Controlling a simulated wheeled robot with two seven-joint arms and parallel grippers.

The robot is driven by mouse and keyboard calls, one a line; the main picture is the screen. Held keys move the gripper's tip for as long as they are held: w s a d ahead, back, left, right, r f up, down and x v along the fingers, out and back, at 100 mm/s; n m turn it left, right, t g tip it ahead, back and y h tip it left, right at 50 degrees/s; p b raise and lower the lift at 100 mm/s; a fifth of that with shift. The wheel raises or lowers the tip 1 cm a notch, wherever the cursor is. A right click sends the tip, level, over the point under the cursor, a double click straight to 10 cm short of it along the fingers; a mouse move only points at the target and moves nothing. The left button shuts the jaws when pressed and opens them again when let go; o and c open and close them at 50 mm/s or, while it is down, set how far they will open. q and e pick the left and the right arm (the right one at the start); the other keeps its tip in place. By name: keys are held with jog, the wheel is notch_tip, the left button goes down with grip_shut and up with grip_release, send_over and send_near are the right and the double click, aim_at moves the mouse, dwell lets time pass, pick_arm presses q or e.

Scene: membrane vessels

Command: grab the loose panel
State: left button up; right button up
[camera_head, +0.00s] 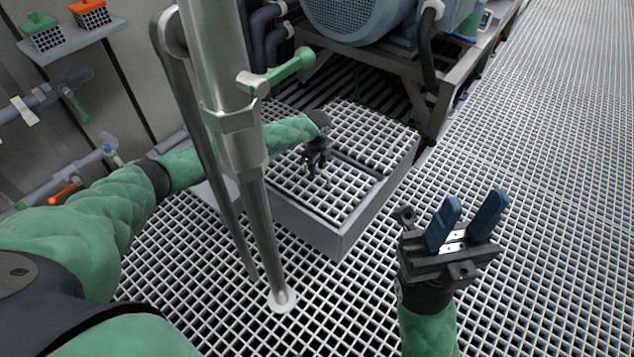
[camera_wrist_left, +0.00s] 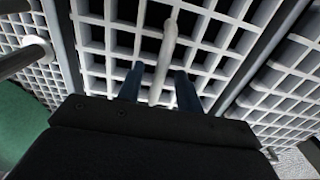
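A grey box frame (camera_head: 345,240) stands on the floor grating with white grating panels on it. The front panel (camera_head: 345,200) lies inside the frame. The back panel (camera_head: 372,132) sits higher, at the rear. I cannot tell for sure which is loose. My left gripper (camera_head: 318,176) is low over the front panel. In the left wrist view its two blue fingers (camera_wrist_left: 160,82) are apart, on either side of a pale bar-like handle (camera_wrist_left: 168,45) over the grating (camera_wrist_left: 215,35); contact is unclear. My right gripper (camera_head: 472,203) is open and empty, right of the box.
A steel post (camera_head: 262,215) with a green-handled valve (camera_head: 290,66) rises in front of my left arm. A blue motor (camera_head: 355,15) on a metal stand (camera_head: 395,75) is behind the box. Pipes with valves (camera_head: 65,190) run along the left wall. The floor grating at right (camera_head: 560,150) is clear.

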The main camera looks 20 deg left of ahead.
pick_arm(q)
notch_tip(320, 180, down, 2)
grip_shut()
dwell(1.5)
